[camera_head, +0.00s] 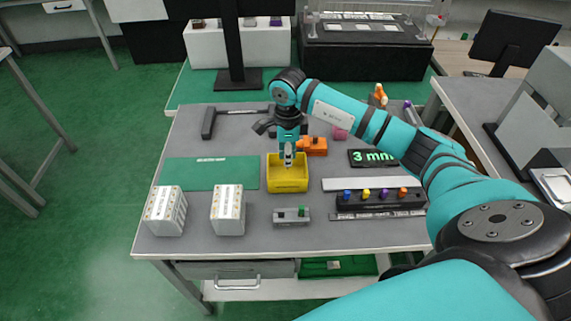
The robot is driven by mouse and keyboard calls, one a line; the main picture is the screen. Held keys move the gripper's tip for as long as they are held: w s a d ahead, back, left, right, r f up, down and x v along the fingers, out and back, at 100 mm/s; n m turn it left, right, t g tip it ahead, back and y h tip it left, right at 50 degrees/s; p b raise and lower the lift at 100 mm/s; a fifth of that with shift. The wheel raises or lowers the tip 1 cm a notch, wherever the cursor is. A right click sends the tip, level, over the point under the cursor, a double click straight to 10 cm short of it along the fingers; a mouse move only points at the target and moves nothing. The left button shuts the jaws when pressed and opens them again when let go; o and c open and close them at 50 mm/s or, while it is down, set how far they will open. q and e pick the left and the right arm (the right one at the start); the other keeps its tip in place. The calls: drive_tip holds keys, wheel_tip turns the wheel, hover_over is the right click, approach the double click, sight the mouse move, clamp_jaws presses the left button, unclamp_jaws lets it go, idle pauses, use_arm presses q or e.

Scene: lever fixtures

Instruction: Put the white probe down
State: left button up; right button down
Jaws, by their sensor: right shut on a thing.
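My right gripper (288,157) points down over the yellow open bin (288,185), its tips at or just above the bin's back part. It is shut on a small pale thing, apparently the white probe; the gripper hides most of it, and I cannot tell whether it touches the bin. My left gripper is not in view.
A green mat (210,173) lies left of the bin, with two white blocks (165,211) in front. A small grey switch fixture (291,215) stands in front of the bin. A black rack with coloured knobs (380,200) and a "3 mm" display (373,158) are to the right.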

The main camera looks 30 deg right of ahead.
wheel_tip(320, 180, down, 4)
drive_tip(key=shift+r, duration=0.1)
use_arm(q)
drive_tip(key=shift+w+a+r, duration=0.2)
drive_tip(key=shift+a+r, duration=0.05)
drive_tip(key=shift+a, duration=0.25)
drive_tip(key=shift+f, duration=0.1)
use_arm(e)
drive_tip(key=shift+f, duration=0.25)
drive_tip(key=c, duration=1.3)
unclamp_jaws()
drive_tip(key=shift+r, duration=0.1)
drive_tip(key=shift+r, duration=0.1)
